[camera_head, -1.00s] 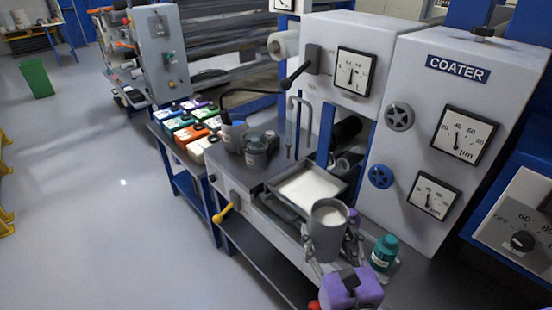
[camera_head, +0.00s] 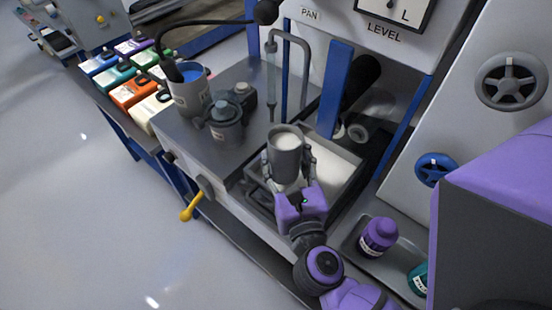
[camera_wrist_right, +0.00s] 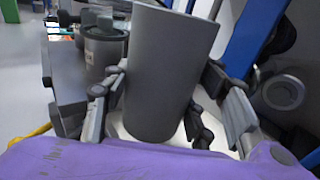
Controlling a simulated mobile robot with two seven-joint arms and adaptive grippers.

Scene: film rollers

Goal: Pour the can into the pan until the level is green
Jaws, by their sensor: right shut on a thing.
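The grey can (camera_head: 286,158), with white liquid inside its rim, is held upright over the front left part of the pan. My right gripper (camera_head: 287,176) is shut around the can, a finger on each side; the can also fills the middle of the right wrist view (camera_wrist_right: 168,75). The pan (camera_head: 352,188) is a grey rectangular tray containing white liquid, partly hidden by the can and gripper. The level gauge (camera_head: 396,14) is cut off at the top of the head view, so its reading cannot be told. My left gripper is not in view.
A grey lidded pot (camera_head: 226,128) and a cup of blue liquid (camera_head: 190,92) stand left of the pan. A blue post (camera_head: 336,90) rises behind it. Purple (camera_head: 378,236) and teal (camera_head: 418,278) bottles stand at the right. A yellow-handled lever (camera_head: 192,207) sticks out in front.

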